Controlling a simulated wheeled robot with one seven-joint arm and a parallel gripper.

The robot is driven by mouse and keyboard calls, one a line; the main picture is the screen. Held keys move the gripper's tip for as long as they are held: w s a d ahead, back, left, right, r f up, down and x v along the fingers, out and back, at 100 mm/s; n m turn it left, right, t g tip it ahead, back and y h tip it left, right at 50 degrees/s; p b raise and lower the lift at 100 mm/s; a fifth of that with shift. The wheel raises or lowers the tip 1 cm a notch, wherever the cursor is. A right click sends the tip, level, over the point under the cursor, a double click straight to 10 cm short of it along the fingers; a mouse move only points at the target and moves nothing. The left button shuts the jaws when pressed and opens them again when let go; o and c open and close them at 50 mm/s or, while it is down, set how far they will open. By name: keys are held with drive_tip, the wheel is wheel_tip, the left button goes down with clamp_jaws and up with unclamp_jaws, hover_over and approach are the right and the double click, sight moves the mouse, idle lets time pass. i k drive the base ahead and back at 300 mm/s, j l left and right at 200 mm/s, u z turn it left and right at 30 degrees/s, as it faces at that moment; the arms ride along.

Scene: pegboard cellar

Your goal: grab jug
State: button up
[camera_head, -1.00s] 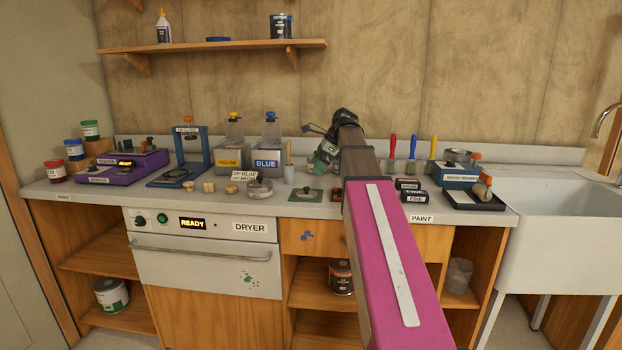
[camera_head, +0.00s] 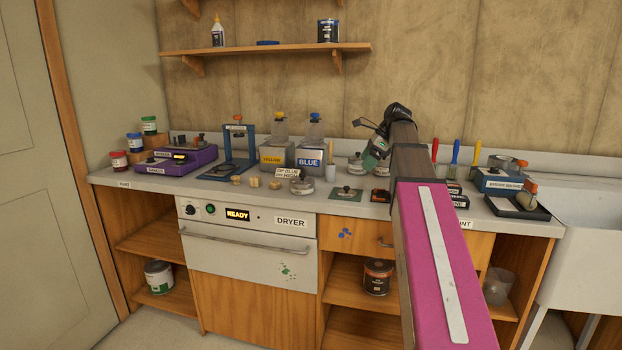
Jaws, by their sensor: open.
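A clear, pale container (camera_head: 497,285) that looks like the jug stands in the right open bay under the counter. It seems upright; my arm passes in front close to its left side, and I cannot make out a handle. My gripper (camera_head: 367,133) is small and dark at the far end of my pink arm, above the back of the counter. It is open, with nothing seen between its fingers. It is well above the jug and to its left.
The counter (camera_head: 135,181) carries a purple shaker (camera_head: 180,160), yellow (camera_head: 277,156) and blue (camera_head: 310,158) dispensers, several brushes and a black tray (camera_head: 517,208). A dryer (camera_head: 245,260) sits below. A dark can (camera_head: 377,277) stands left of the jug. A sink (camera_head: 590,240) is at right.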

sight(495, 288)
drive_tip(key=k, duration=0.85)
